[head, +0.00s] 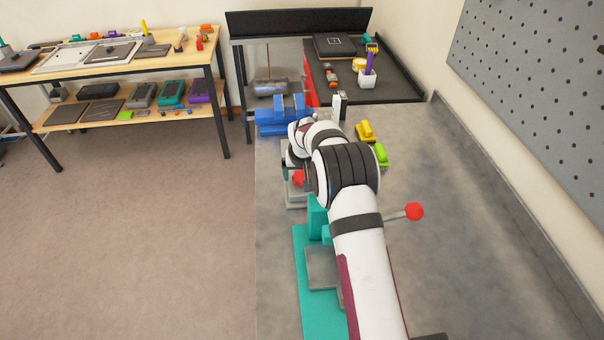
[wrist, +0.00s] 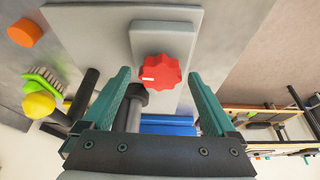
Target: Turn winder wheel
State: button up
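A red lobed wheel (wrist: 160,70) with a white mark sits on a grey plate (wrist: 165,25) in the wrist view. In the head view a red part that looks like it (head: 298,178) shows just left of my arm, partly covered. My gripper (wrist: 158,76) is open, with its two teal fingers apart. The wheel appears between and beyond the fingertips, and I see no contact. In the head view my arm hides most of the gripper. A dark post with a round grey end (wrist: 134,94) stands near the left finger.
A blue vise (head: 283,115) stands just beyond my wrist. A lever with a red ball (head: 414,211) sticks out right of my arm. Yellow (head: 366,131) and green (head: 381,154) items lie on the bench. The grey bench (head: 460,240) is clear to the right.

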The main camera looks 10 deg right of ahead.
jog(key=c, duration=1.2)
jog(key=shift+c, duration=0.2)
jog(key=shift+m, duration=0.3)
jog(key=m, duration=0.1)
jog(key=m+h, duration=0.1)
jog(key=m, duration=0.1)
jog(key=m+h, duration=0.1)
jog(key=shift+w+a+m+g, duration=0.1)
jog(key=shift+a+m+g, duration=0.2)
jog(key=shift+m, duration=0.1)
jog(key=m, duration=0.2)
jog(key=m+g+h, duration=0.1)
jog(key=m, duration=0.2)
jog(key=shift+w+a+h, duration=0.1)
jog(key=shift+w+h, duration=0.05)
jog(key=shift+h, duration=0.15)
jog(key=shift+m+g, duration=0.3)
jog(key=shift+m, duration=0.1)
jog(key=o, duration=1.4)
